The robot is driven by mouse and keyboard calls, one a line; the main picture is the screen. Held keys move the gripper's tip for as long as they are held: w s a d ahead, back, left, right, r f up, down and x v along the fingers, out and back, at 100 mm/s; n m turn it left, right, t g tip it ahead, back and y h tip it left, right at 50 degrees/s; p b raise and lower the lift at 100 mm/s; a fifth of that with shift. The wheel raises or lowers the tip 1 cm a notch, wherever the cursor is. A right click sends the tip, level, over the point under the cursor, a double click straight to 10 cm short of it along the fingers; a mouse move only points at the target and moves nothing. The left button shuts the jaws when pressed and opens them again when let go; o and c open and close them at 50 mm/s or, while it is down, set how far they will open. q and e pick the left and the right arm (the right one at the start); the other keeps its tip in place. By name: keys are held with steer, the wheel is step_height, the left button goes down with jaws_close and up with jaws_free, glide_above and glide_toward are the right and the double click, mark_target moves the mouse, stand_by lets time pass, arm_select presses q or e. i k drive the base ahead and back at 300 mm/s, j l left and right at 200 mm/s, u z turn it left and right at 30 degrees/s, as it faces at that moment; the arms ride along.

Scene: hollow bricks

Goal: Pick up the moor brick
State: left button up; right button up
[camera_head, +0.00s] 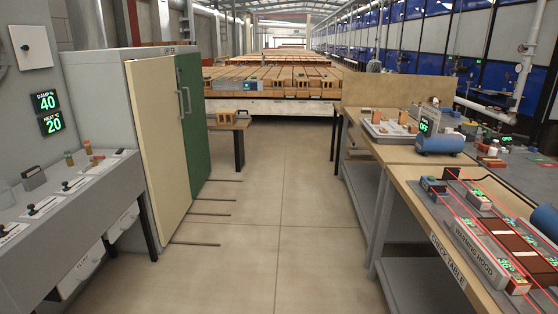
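I cannot tell which brick is the moor brick; no readable label names it. A hollow orange brick (233,115) lies on a small table (242,124) just right of the green cabinet door. Small orange and brown pieces (388,122) sit on a pale tray on the right bench. Dark red-brown slabs (507,238) lie on the burning hood (474,247) on the check table (421,190), crossed by red lines. Neither of my grippers shows in the head view.
A cabinet with a cream door (158,140) and a green door (193,125) stands left, beside a grey control panel (62,190). Thin rods (212,214) stick out low from the cabinet. Brick stacks (290,80) fill the back. A blue cylinder (445,144) sits right. The middle floor (280,220) is clear.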

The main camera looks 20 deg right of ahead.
mark_target(473, 198)
steer(key=i+l+z, duration=0.1)
steer(key=i+z, duration=0.6)
steer(key=z, duration=0.2)
steer(key=i+j+z, duration=0.15)
steer(key=i+z, duration=0.15)
steer(key=z, duration=0.15)
steer(key=i+j+z, duration=0.3)
steer(key=z, duration=0.2)
steer(key=i+j+z, duration=0.25)
steer(key=z, duration=0.2)
steer(key=i+j+z, duration=0.15)
steer(key=j+z, duration=0.3)
steer(key=i+j+z, duration=0.2)
steer(key=j+z, duration=0.3)
steer(key=j, duration=0.25)
steer(key=j+z, duration=0.45)
steer(key=j, duration=0.35)
steer(key=j+z, duration=0.5)
steer(key=j, duration=0.3)
